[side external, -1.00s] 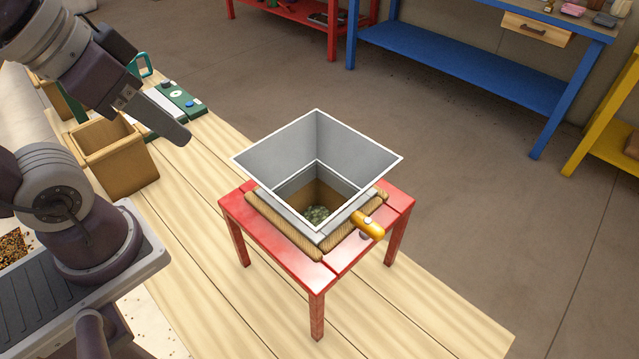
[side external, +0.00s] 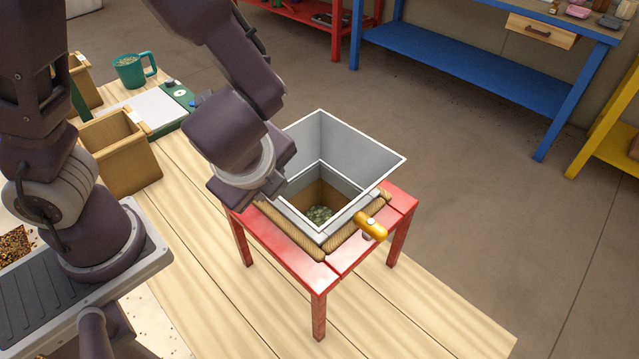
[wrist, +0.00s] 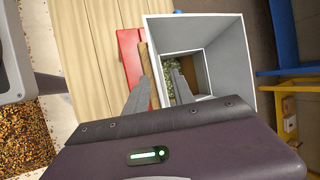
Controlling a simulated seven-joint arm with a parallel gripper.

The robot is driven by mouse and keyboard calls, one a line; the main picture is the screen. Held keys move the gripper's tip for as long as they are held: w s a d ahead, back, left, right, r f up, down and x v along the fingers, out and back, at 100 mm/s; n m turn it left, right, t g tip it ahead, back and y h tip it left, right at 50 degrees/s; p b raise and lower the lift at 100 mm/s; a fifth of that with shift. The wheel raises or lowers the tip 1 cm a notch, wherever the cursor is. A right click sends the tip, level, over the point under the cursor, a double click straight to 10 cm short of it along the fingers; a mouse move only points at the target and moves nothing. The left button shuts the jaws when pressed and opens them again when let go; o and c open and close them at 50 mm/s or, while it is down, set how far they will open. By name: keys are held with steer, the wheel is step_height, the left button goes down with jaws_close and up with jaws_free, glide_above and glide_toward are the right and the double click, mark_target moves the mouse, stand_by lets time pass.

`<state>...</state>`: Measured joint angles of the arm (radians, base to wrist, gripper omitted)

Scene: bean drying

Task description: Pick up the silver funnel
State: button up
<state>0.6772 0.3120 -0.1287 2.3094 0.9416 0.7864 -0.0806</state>
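The silver funnel (side external: 358,150) is a square, flared grey hopper seated upright in a wooden frame on a small red stool (side external: 316,275). It also shows in the wrist view (wrist: 228,55), with greenish beans visible down through its opening. My gripper (wrist: 160,80) is at the funnel's left wall. In the wrist view its fingers are apart, one outside that wall and one over the opening. Contact with the wall cannot be told. In the side view my gripper (side external: 240,190) covers the funnel's left corner, and its fingertips are mostly hidden.
A yellow-handled part (side external: 371,226) sticks out at the frame's front right. Wooden boxes (side external: 120,155), a green mug (side external: 130,70) and a green-and-white device (side external: 178,98) stand at the table's left. A blue bench (side external: 460,80) stands behind.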

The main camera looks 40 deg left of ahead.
steer(key=x, duration=0.6)
steer(key=shift+s+d+f, duration=0.1)
steer(key=shift+s+d, duration=0.05)
steer(key=shift+d, duration=0.1)
jaws_close()
stand_by(1.0)
